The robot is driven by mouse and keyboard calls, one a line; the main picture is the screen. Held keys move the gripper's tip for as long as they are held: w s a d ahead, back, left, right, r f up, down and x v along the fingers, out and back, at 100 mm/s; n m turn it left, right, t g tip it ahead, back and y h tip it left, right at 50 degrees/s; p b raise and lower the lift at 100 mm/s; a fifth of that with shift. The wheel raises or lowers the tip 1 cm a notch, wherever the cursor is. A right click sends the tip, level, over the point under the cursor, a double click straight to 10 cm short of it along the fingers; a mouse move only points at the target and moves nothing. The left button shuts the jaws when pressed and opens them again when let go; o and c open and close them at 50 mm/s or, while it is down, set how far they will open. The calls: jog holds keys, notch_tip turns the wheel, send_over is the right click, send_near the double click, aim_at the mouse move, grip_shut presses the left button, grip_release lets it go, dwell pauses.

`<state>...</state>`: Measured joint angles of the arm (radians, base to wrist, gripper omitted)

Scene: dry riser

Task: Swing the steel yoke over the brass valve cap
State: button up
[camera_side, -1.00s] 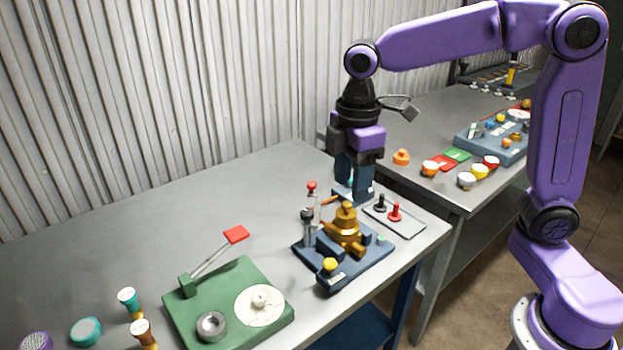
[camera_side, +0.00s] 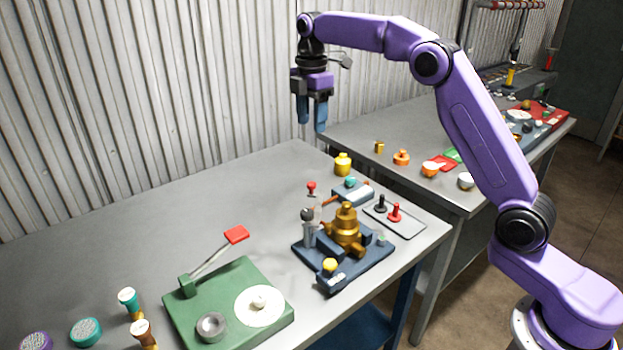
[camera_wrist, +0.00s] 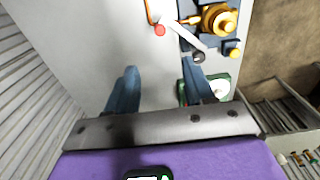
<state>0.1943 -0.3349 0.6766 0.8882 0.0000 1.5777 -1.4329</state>
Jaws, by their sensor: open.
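The brass valve (camera_side: 346,240) stands upright on a dark blue base, its stepped brass cap (camera_side: 346,212) on top and bare in the side view. In the wrist view the brass valve (camera_wrist: 217,18) is at the upper right. What looks like the steel yoke (camera_wrist: 182,38) is a pale bar between a red knob and a dark knob, beside the valve and not over its cap. In the side view the yoke (camera_side: 310,232) stands left of the cap. My gripper (camera_side: 312,128) is open and empty, high above the table behind the valve; its spread fingers (camera_wrist: 161,68) show in the wrist view.
A green plate (camera_side: 225,310) with a red-tipped lever (camera_side: 236,235) lies at the front. A grey tray with black and red pegs (camera_side: 395,215) is right of the valve. A yellow knob (camera_side: 343,165) stands behind it. The left back table is clear.

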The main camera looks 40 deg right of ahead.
aim_at(312, 184)
notch_tip(312, 184, down, 17)
jog(key=shift+r, duration=0.1)
dwell(0.4)
grip_shut()
